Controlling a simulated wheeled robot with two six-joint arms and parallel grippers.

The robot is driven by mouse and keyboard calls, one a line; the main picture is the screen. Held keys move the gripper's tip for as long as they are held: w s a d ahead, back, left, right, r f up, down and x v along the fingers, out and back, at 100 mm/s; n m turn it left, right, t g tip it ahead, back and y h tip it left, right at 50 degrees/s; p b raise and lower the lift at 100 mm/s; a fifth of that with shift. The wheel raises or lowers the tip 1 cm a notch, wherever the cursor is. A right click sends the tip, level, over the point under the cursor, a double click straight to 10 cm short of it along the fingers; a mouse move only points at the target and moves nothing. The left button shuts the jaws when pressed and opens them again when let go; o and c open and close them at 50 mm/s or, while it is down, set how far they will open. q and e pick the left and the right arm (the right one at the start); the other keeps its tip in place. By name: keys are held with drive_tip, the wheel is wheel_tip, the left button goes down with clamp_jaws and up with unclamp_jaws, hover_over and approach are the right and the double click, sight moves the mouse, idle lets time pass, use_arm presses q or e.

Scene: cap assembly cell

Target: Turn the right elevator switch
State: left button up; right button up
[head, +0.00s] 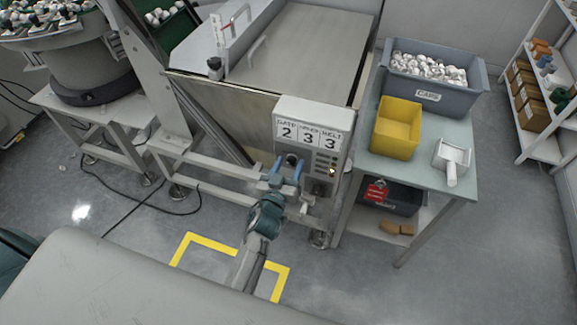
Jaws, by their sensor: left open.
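A grey control box (345,135) stands at the front of the machine, with a white label plate (310,131) reading 2, 3, 3. My left gripper (287,164) is in front of the box's lower left part. Its two blue fingers are open, pointing at the box, with a dark round knob (291,159) seen between them. I cannot tell whether the fingers touch the knob. To the right of the fingers, the box has small button rows (326,160) and a dark part (320,188) lower down, too small to tell which way it is turned. My right gripper is not in view.
A side table (435,178) at the right holds a grey bin of caps (432,92), a yellow bin (397,128) and a white scoop (451,158). Machine legs and rails stand behind my left arm. Yellow tape (210,243) marks the floor below.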

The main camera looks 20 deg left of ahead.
use_arm(q)
drive_tip(key=c, duration=1)
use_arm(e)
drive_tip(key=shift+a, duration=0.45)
